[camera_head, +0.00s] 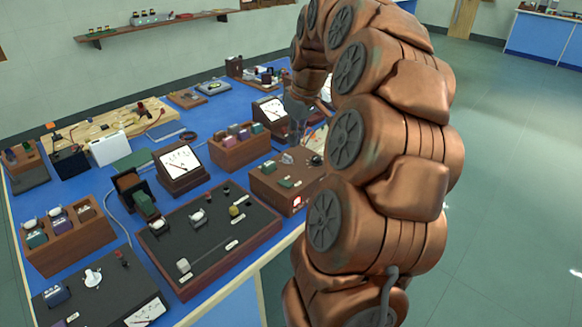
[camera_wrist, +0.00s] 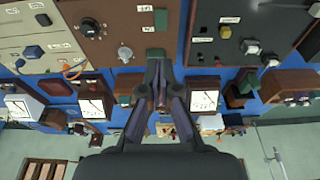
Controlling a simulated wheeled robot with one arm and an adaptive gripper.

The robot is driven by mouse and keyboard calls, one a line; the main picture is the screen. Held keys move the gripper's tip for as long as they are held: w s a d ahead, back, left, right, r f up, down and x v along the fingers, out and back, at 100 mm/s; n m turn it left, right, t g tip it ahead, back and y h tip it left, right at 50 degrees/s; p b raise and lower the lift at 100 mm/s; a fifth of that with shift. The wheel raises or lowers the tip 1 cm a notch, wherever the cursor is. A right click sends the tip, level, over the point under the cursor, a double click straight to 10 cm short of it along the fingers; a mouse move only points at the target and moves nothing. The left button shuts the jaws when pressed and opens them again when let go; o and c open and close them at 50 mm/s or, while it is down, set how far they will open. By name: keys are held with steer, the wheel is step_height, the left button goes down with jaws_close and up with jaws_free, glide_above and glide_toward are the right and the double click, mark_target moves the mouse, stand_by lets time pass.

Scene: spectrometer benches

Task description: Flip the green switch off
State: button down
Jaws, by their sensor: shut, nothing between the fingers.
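A brown instrument box (camera_head: 265,190) stands at the right front of the blue bench. A small green piece (camera_head: 287,183), which looks like the green switch, is on its top. A red lamp (camera_head: 297,201) glows on its front. My gripper (camera_head: 293,138) points down over the back of this box, with its fingers together and empty. In the wrist view the closed fingertips (camera_wrist: 153,20) lie over a brown panel (camera_wrist: 112,20) with a round silver knob (camera_wrist: 125,53) and a black knob (camera_wrist: 90,27).
A dark panel box (camera_head: 210,235) with small controls lies left of the brown box. A wooden block rack (camera_head: 240,152) and a white-faced meter (camera_head: 181,162) stand behind. Another meter (camera_head: 270,108) is close behind my gripper. The bench is crowded.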

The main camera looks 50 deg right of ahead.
steer(key=p, duration=0.3)
glide_above(288, 184)
steer(key=f, duration=1.1)
steer(key=shift+s+f, duration=0.2)
steer(key=shift+d+f, duration=0.1)
steer(key=shift+f, duration=0.95)
